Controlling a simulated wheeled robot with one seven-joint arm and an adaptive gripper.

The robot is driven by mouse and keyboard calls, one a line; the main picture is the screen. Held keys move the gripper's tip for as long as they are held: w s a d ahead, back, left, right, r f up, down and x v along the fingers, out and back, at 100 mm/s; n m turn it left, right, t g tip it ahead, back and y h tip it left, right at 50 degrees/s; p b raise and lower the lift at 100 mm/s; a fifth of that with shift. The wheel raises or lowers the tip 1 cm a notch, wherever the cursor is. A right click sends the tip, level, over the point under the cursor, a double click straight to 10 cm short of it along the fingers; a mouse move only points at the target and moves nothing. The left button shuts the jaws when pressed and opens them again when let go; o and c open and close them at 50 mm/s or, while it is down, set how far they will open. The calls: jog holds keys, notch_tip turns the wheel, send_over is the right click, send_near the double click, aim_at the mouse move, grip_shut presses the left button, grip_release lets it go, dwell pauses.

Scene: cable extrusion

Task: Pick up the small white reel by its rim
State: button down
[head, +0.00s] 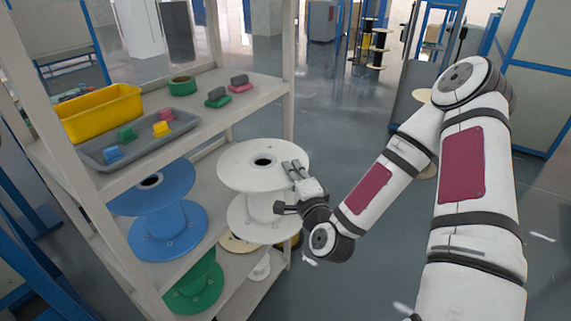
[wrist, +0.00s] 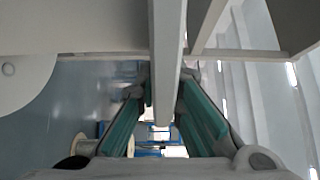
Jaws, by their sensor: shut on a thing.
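The white reel (head: 240,160) stands upright on the middle shelf at its right end, with a dark hole in the centre of its top flange. My gripper (head: 289,184) is at the right side of its upper flange, with one finger over the rim and the other beneath it. It is shut on the rim. In the wrist view the flange shows edge-on as a pale strip (wrist: 165,55) between my teal-padded fingers (wrist: 165,115). The lower flange (wrist: 25,75) shows at the left there. The exact finger contact is partly hidden in the head view.
A blue reel (head: 165,232) stands left of the white one. A green reel (head: 197,290) and a smaller white reel (head: 261,268) are below. The upper shelf holds a yellow bin (head: 100,112) and a grey tray (head: 92,154). A shelf post (head: 289,75) rises close by. Floor (head: 330,120) right is open.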

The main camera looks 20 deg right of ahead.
jog(key=s+d+p, duration=0.4)
jog(key=s+d, duration=0.1)
jog(key=s, duration=0.3)
jog(key=shift+d+p, duration=0.4)
